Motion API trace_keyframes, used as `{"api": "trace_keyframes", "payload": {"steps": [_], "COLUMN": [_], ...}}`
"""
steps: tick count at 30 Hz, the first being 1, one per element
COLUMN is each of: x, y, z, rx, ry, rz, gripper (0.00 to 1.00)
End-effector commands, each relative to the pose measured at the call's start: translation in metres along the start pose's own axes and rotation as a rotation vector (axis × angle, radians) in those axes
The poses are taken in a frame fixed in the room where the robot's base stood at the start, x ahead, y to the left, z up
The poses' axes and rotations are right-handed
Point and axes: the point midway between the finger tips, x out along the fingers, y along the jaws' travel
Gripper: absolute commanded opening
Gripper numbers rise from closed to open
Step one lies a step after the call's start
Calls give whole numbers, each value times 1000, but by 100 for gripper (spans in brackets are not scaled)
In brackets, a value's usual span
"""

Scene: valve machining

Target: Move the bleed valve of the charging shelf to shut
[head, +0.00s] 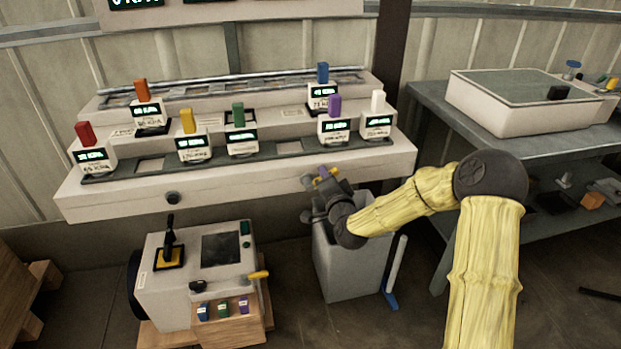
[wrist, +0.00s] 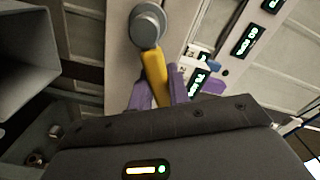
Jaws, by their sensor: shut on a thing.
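The charging shelf (head: 235,182) is a long white stepped bench along the back wall. The bleed valve shows in the wrist view as a grey round hub (wrist: 147,26) with a yellow lever (wrist: 155,76) on a pale panel. In the head view only a small yellow bit of the lever (head: 324,172) shows at the shelf's front right, mostly hidden by my gripper. My gripper (wrist: 160,90) has purple fingers on both sides of the lever's free end and is shut on it. I cannot read any marks for the valve's positions.
Several small display units with coloured tops stand on the shelf, such as a purple one (head: 334,122). A grey bin (head: 350,265) stands below my gripper. A white machine with a black lever (head: 170,240) is at lower left. A grey workbench (head: 450,130) stands at right.

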Motion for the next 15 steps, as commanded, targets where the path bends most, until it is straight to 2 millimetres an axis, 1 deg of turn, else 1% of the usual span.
{"api": "trace_keyframes", "payload": {"steps": [1,3,6,15], "x": [-1,-1,-1,-1], "y": [9,13,16,16], "z": [3,4,4,4], "rx": [58,144,225,243], "ry": [-4,-5,-6,-7], "rz": [8,7,6,6], "gripper": [0,0,0,0]}}
